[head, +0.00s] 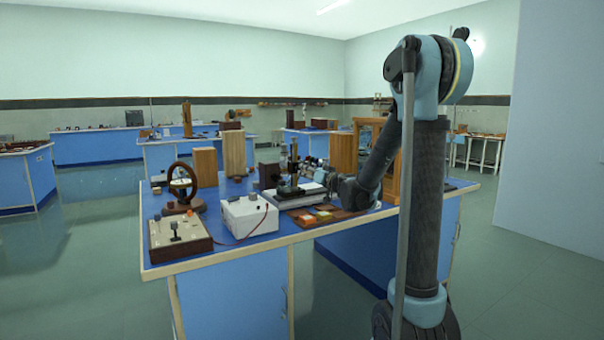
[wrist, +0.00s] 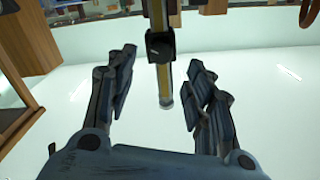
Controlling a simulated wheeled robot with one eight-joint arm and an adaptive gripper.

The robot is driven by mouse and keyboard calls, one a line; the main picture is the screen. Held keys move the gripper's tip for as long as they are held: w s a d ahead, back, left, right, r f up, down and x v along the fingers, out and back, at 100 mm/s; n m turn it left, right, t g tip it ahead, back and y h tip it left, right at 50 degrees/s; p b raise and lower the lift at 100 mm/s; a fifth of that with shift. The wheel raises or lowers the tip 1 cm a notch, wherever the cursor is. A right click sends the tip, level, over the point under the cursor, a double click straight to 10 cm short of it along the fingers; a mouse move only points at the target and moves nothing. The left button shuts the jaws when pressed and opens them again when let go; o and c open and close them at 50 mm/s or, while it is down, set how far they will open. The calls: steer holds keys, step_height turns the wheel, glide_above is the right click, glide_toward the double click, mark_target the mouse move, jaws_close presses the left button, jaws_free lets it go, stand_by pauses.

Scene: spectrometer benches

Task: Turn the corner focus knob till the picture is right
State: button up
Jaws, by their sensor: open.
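My gripper (wrist: 163,100) is open in the wrist view, its dark jointed fingers on either side of a brass-and-black post (wrist: 156,15). The post carries a black knob-like block (wrist: 160,46) and ends in a round pale tip between the fingers. Neither finger visibly touches it. I cannot tell whether this block is the focus knob. The wrist picture looks upside down, with ceiling lights at the bottom. In the head view, a dark upright instrument (head: 293,165) stands on the blue bench, and my arm reaches to its right side. The fingertips are too small to make out there. No focus picture is readable.
A white box (head: 249,217) with a red lead and a wooden control box (head: 178,236) stand at the front left of the bench. Wooden blocks (head: 234,153) stand behind. A wooden frame (head: 372,135) is close behind my arm. The floor at right is clear.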

steer(key=x, duration=0.6)
steer(key=shift+w+a, duration=0.15)
steer(key=shift+a, duration=0.05)
steer(key=c, duration=1.1)
